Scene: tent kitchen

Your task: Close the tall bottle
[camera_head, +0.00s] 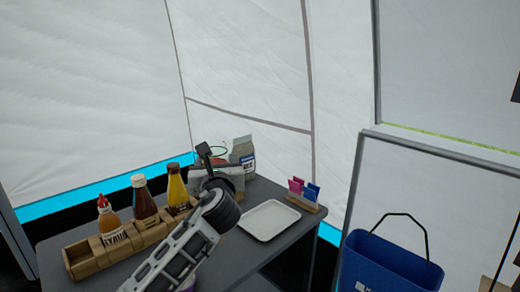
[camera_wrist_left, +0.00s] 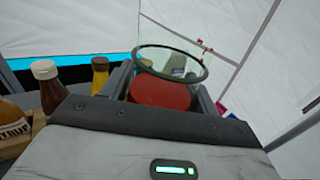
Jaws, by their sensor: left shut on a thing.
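My left gripper (camera_head: 226,172) reaches over the dark table in the head view, its fingers largely hidden by the wrist. In the left wrist view its two fingers (camera_wrist_left: 163,88) are on either side of a round red surface (camera_wrist_left: 160,94), which appears to belong to the tall bottle. A clear round glass lid with a dark rim (camera_wrist_left: 145,62) shows just beyond and above the red surface. The lid looks tilted up rather than flat. It also shows in the head view (camera_head: 217,149). The bottle's lower body is hidden. My right gripper is not in view.
A wooden caddy (camera_head: 82,261) holds a syrup bottle (camera_head: 110,222), a brown bottle (camera_head: 144,200) and a yellow bottle (camera_head: 177,188). A grey bag (camera_head: 243,155) stands behind. A white tray (camera_head: 269,220), a packet holder (camera_head: 303,196) and a blue bin (camera_head: 388,268) are to the right.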

